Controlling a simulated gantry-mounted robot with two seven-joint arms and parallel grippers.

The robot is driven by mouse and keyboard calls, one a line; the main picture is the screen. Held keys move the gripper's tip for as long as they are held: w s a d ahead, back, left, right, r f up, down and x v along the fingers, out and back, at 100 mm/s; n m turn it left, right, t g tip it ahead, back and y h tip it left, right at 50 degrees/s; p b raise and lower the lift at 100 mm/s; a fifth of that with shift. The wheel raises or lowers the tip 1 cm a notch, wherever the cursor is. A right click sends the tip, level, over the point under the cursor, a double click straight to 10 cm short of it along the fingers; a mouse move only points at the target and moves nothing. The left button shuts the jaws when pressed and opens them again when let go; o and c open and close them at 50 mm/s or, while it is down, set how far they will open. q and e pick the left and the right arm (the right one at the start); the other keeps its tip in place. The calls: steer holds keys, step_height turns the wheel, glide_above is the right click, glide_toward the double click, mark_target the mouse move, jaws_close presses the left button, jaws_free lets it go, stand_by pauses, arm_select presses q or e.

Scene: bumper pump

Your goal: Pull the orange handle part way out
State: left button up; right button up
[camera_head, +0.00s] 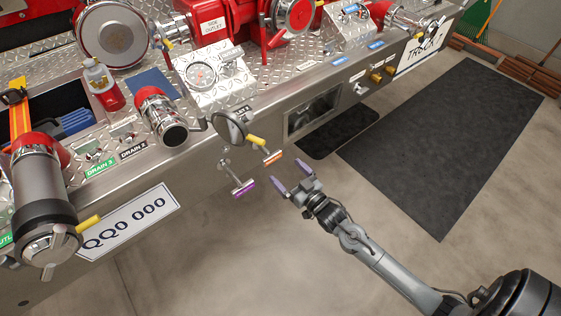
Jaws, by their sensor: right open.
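The orange handle (273,157) is a small bar at the front face of the metal bumper, just below and right of a yellow lever (257,142). A purple T-shaped handle (244,188) sticks out on a rod to its lower left. My right gripper (289,179) has purple fingertips spread apart, with nothing between them. It is a little below and right of the orange handle and appears apart from it. How far the orange handle stands out from the bumper is hard to tell. My left gripper is not in view.
A round metal cap (229,127) sits beside the yellow lever. The diamond-plate bumper carries a gauge panel (202,72), red-collared fittings and a spray bottle (101,84). A dark mat (450,140) lies on the floor at right. The floor below the bumper is clear.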

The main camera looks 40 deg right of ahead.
steer(key=shift+s, duration=0.95)
